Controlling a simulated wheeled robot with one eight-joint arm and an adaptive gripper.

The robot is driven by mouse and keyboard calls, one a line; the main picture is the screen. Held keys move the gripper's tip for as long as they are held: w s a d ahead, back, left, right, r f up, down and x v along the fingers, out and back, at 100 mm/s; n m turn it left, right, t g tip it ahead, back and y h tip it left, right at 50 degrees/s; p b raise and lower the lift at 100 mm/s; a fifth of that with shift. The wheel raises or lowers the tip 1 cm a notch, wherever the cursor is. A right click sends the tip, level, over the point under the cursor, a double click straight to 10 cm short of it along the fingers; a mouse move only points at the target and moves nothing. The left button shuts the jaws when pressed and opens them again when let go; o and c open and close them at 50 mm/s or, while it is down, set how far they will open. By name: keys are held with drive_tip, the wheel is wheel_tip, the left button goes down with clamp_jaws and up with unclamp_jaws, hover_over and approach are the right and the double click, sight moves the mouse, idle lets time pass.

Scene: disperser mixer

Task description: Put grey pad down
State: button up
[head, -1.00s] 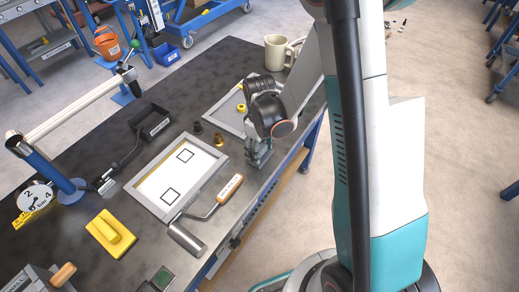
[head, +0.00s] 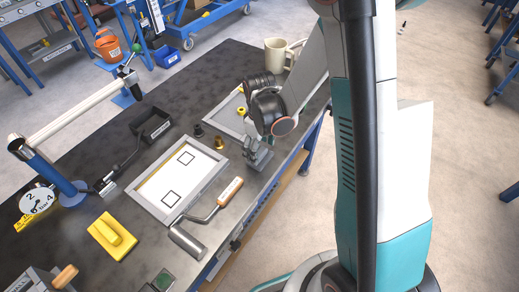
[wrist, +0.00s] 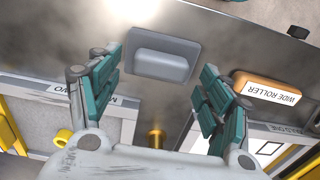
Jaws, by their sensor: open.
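The grey pad (wrist: 162,55), a flat plate with a raised block handle, lies on the dark tabletop in the wrist view. It is between and just beyond the fingertips of my gripper (wrist: 160,75), with gaps on both sides. My gripper is open, with its teal finger pads apart and not touching the pad. In the head view my gripper (head: 257,155) is low over the right edge of the table, and the pad cannot be told apart from the fingers there.
The wide roller (wrist: 268,88) lies right of the pad in the wrist view. The framed white panel (head: 172,190), a yellow pad (head: 111,236), a brass piece (head: 219,142) and a beige mug (head: 274,52) are on the table (head: 88,170). The table edge is close to my gripper.

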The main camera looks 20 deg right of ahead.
wheel_tip(320, 180, up, 10)
drive_tip(key=r+p, duration=0.1)
drive_tip(key=p, duration=0.2)
wheel_tip(320, 180, up, 10)
drive_tip(key=m+t, duration=0.3)
hover_over(260, 152)
drive_tip(key=s, duration=0.5)
drive_tip(key=s+r+m+t, duration=0.4)
drive_tip(key=s+r, duration=0.3)
drive_tip(key=s, duration=0.3)
drive_tip(key=shift+f+b, duration=0.5)
